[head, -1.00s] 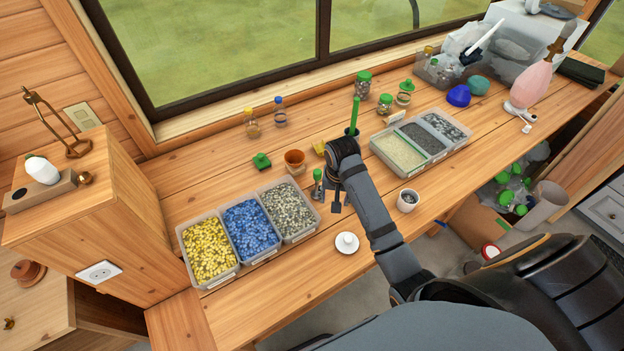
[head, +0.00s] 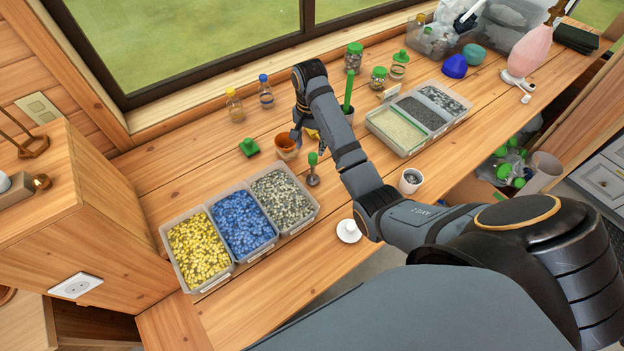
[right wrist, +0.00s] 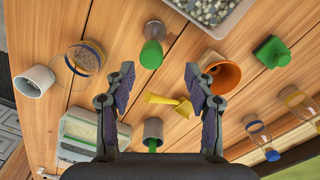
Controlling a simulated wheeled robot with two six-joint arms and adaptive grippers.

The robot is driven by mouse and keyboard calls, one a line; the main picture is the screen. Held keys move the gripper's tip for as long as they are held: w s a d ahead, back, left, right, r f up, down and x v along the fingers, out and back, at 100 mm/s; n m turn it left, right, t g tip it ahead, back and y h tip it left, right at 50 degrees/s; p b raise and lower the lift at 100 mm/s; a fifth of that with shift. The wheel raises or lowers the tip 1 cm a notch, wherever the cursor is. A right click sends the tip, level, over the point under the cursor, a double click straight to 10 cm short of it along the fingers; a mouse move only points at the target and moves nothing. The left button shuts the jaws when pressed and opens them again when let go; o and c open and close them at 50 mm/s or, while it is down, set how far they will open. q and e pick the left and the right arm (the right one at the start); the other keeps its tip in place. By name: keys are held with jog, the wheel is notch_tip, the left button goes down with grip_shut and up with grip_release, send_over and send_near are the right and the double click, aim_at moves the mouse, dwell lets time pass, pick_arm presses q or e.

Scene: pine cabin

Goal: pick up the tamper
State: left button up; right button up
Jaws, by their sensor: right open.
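The tamper (head: 313,168), with a green handle and a grey round foot, stands upright on the bench beside the left tray group. It also shows in the right wrist view (right wrist: 152,52), above the gap between the fingertips. My right gripper (head: 307,138) is over the bench just behind the tamper, near the terracotta pot (head: 286,147). In the right wrist view my right gripper (right wrist: 160,74) is open with nothing between its fingers. The tamper is apart from both fingers. My left gripper is out of view.
A yellow scoop (right wrist: 168,102) lies below the open fingers. A green block (head: 249,147) sits left of the pot. Pebble trays (head: 300,226) stand at left, another tray group (head: 400,150) at right. A white lid (head: 348,231) and a small cup (head: 410,181) lie near the front edge.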

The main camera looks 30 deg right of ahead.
aim_at(313, 155)
jog(key=shift+s+d+f+b, duration=0.1)
jog(key=shift+s+f+b, duration=0.2)
jog(key=shift+f+b, duration=0.2)
jog(key=f+b, duration=0.2)
jog(key=f, duration=0.1)
jog(key=shift+s+f+b, duration=0.35)
jog(key=shift+f+b, duration=0.05)
jog(key=shift+w, duration=0.15)
jog(key=shift+r, duration=0.1)
jog(key=c, duration=0.6)
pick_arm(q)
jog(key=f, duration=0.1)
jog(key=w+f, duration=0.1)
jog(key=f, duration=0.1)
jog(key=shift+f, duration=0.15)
pick_arm(e)
grip_shut()
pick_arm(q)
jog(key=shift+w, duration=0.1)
